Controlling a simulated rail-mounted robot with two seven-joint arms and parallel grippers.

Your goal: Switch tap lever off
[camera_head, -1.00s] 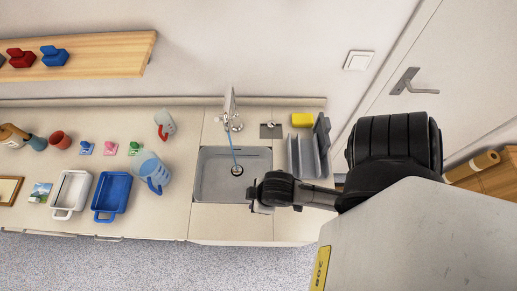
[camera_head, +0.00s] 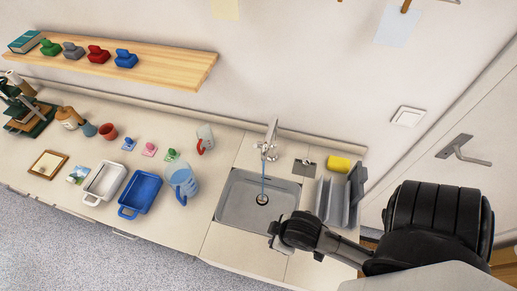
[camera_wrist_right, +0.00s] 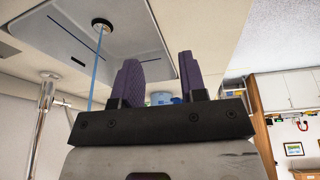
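The chrome tap (camera_head: 268,145) stands behind the grey sink (camera_head: 229,202), with its lever (camera_head: 272,128) pointing up. A thin blue stream of water (camera_head: 263,183) runs from the tap to the drain (camera_head: 262,199). My right gripper (camera_head: 277,236) is at the front right corner of the sink, well apart from the tap. In the right wrist view, my right gripper (camera_wrist_right: 158,75) has its two purple fingers spread with nothing held between them. That view also shows the tap (camera_wrist_right: 45,105) at the left and the water stream (camera_wrist_right: 95,70). My left gripper is out of view.
A grey dish rack (camera_head: 333,203) and yellow sponge (camera_head: 339,163) stand right of the sink. A wooden shelf (camera_head: 170,73) hangs above.

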